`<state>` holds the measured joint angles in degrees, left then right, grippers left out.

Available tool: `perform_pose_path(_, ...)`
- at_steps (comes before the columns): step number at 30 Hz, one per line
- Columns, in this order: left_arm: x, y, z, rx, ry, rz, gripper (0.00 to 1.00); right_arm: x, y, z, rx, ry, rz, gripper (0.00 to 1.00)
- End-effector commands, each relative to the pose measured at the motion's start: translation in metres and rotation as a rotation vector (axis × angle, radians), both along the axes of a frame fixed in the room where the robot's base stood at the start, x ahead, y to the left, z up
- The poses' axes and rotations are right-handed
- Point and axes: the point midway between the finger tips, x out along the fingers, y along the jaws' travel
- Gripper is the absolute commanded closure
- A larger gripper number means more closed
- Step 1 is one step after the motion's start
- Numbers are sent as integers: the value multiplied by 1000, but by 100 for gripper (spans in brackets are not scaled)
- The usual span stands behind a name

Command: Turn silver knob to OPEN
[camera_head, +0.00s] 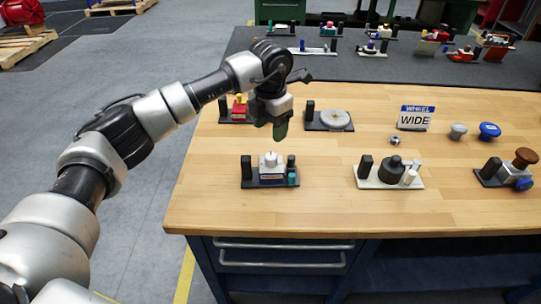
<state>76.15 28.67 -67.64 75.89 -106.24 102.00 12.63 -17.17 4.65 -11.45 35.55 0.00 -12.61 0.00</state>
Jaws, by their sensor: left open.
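A valve unit with a pale silver-white knob (270,159) on top stands near the front left of the wooden table, on a dark base with a black post and a small teal part. A label is on its front, too small to read. My left gripper (271,127) is open and empty, pointing down above and behind this unit, apart from it. Other silver pieces are a flat round disc (335,119) on a dark base, a small loose ring-like piece (395,140) and a loose grey knob (457,131). The knob's OPEN marking cannot be made out. My right gripper is not in view.
A sign reading WHEEL WIDE (416,118) stands at the back. A blue knob (489,131), a black-knobbed unit (391,172), a brown-knobbed unit (510,171) and a red-yellow unit (239,108) share the table (330,212). Its front strip is clear.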

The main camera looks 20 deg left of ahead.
Motion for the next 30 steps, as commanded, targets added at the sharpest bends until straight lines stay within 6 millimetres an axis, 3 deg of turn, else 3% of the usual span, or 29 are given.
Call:
perform_pose_path(15, -1, -2, -87, -7, 4, -3, 39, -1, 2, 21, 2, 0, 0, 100)
perform_pose_path(21, -1, -2, -99, -7, 0, -3, 39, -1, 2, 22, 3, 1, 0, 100)
perform_pose_path(28, -1, -2, -100, -7, 0, -4, 39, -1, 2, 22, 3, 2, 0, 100)
perform_pose_path(30, -1, -2, -100, -7, 0, -4, 47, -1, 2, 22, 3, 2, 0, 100)
